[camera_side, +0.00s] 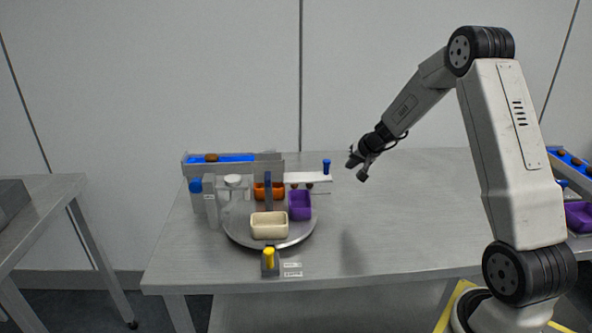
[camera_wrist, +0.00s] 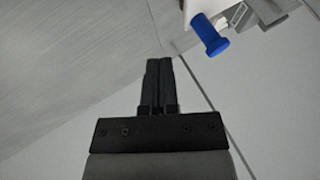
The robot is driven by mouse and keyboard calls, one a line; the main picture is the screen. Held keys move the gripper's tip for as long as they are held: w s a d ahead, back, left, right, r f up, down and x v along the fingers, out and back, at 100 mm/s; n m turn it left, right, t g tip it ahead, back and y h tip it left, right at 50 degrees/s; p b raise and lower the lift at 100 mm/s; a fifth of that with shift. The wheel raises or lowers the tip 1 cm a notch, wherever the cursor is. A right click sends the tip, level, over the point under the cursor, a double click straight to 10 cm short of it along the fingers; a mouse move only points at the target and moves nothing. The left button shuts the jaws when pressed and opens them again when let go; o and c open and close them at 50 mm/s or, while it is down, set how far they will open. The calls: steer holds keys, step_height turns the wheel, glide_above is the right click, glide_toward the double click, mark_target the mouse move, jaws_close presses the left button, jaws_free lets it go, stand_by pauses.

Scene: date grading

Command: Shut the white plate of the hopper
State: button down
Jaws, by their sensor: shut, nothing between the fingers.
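The hopper (camera_side: 274,166) is a grey trough with a blue inside at the back left of the table, with a brown date in it. Its white plate (camera_side: 305,178) sticks out to the right from the hopper's right end. A blue knob (camera_side: 326,166) stands upright on the plate's outer end. My gripper (camera_side: 356,170) is shut and empty in the air to the right of the knob, apart from it. In the wrist view, my closed fingers (camera_wrist: 159,70) point up the picture. The blue knob (camera_wrist: 210,36) is ahead and right of them, with a corner of the plate at the top edge.
A round grey turntable (camera_side: 292,237) carries a cream bin (camera_side: 269,226), a purple bin (camera_side: 300,212) and an orange bin (camera_side: 261,190). A yellow knob (camera_side: 269,258) stands at its front. The table right of the turntable is clear.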

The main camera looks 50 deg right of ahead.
mark_target(321, 178)
steer(key=shift+w+a+f, duration=0.1)
steer(key=shift+w+a, duration=0.25)
steer(key=shift+w, duration=0.3)
steer(key=shift+w+a+f, duration=0.1)
steer(key=shift+w+a, duration=0.2)
steer(key=shift+w, duration=0.3)
steer(key=shift+w+a, duration=0.35)
steer(key=shift+w, duration=0.3)
steer(key=shift+w+a, duration=3.3)
steer(key=shift+a, duration=0.05)
steer(key=shift+r, duration=0.1)
steer(key=shift+s+d, duration=0.1)
steer(key=shift+s, duration=0.05)
steer(key=shift+s+d, duration=0.5)
steer(key=shift+s, duration=0.3)
steer(key=shift+s+d, duration=0.5)
steer(key=shift+s, duration=0.25)
steer(key=shift+s+d+r, duration=0.1)
steer(key=shift+s+d, duration=0.05)
steer(key=shift+s, duration=0.15)
steer(key=d+v, duration=0.1)
steer(key=v, duration=0.8)
steer(key=shift+s+a+r, duration=0.2)
steer(key=shift+a+r, duration=0.05)
steer(key=shift+a, duration=0.25)
